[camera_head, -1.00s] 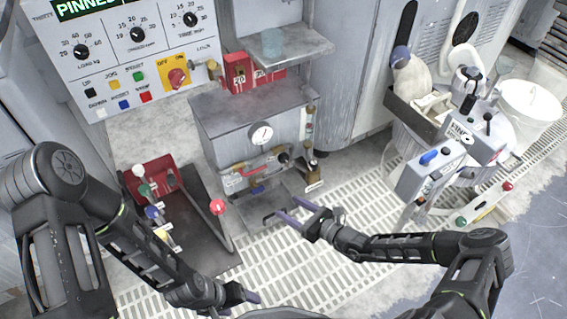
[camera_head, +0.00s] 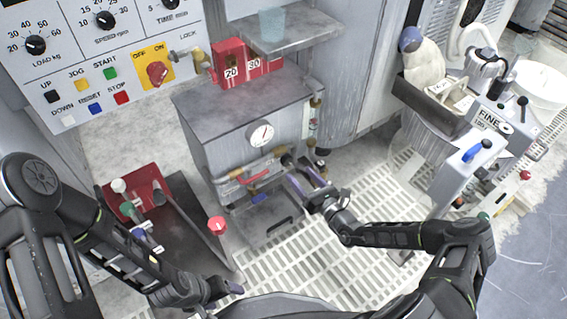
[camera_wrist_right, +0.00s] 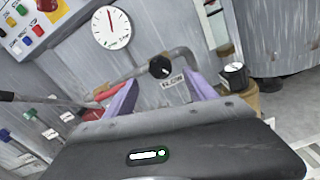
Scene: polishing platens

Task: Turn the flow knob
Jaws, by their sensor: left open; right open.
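The flow knob (camera_wrist_right: 160,67) is a small black knob with a white pointer mark on a grey pipe, above a label that appears to read FLOW (camera_wrist_right: 172,83). In the head view the knob (camera_head: 287,160) is small, at the right of the cabinet's front piping. My right gripper (camera_head: 306,181) is open and empty just in front of it. In the right wrist view its purple fingers (camera_wrist_right: 163,94) stand apart on either side below the knob, with no clear contact. My left gripper (camera_head: 232,288) is low at the left, away from the knob; nothing shows in it.
A pressure gauge (camera_wrist_right: 112,27) is above the piping, and a red lever (camera_head: 256,176) is left of the knob. A second black-topped knob (camera_wrist_right: 235,76) on a brass fitting is close on the right. A red-knobbed post (camera_head: 217,226) stands between my arms. Floor grating (camera_head: 300,262) is open below.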

